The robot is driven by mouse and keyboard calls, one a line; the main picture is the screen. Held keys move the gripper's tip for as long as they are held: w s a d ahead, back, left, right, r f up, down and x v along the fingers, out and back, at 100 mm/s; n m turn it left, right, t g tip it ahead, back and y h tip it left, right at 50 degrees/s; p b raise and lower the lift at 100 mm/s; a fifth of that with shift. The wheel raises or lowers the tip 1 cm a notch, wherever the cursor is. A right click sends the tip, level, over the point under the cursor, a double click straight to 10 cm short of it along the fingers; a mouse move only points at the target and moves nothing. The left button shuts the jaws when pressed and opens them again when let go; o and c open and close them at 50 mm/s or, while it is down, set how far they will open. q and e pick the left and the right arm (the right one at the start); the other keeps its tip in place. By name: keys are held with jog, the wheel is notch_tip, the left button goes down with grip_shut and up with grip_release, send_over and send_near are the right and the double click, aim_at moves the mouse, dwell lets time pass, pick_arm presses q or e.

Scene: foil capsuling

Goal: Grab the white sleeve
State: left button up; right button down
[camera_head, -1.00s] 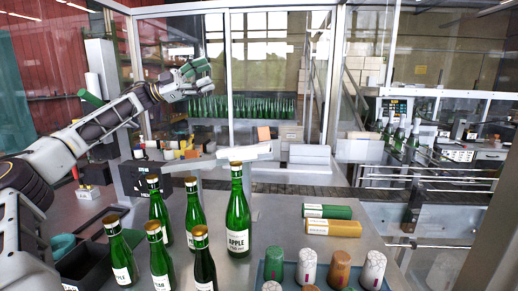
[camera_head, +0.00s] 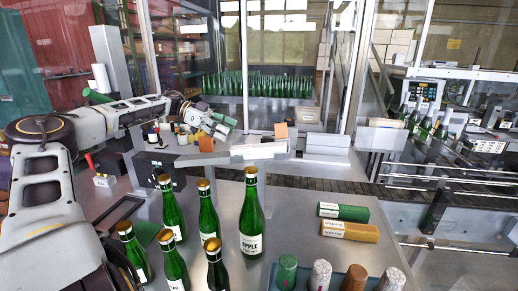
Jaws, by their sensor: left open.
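Two white sleeves (camera_head: 320,275) with red marks stand in a blue-grey tray (camera_head: 271,273) at the bottom edge of the head view; the other white sleeve (camera_head: 392,281) is farther right. A green sleeve (camera_head: 287,271) and an orange-brown sleeve (camera_head: 354,279) stand in the same row. The frame edge cuts off their lower parts. My right gripper is out of view.
Several green bottles (camera_head: 252,220) with gold tops stand left of the tray. A green box (camera_head: 343,212) and an orange box (camera_head: 350,230) lie behind the tray. The table between the tall bottle and these boxes is clear. Metal rails (camera_head: 440,188) run at the right.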

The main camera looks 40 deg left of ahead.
aim_at(260, 145)
pick_arm(q)
jog(key=shift+d, duration=0.1)
jog(key=shift+d, duration=0.1)
jog(key=shift+p+x, duration=0.4)
jog(key=shift+x, duration=3.8)
jog(key=shift+w, duration=0.1)
jog(key=shift+p+x, duration=0.35)
jog(key=shift+x, duration=2.2)
jog(key=shift+f, duration=0.15)
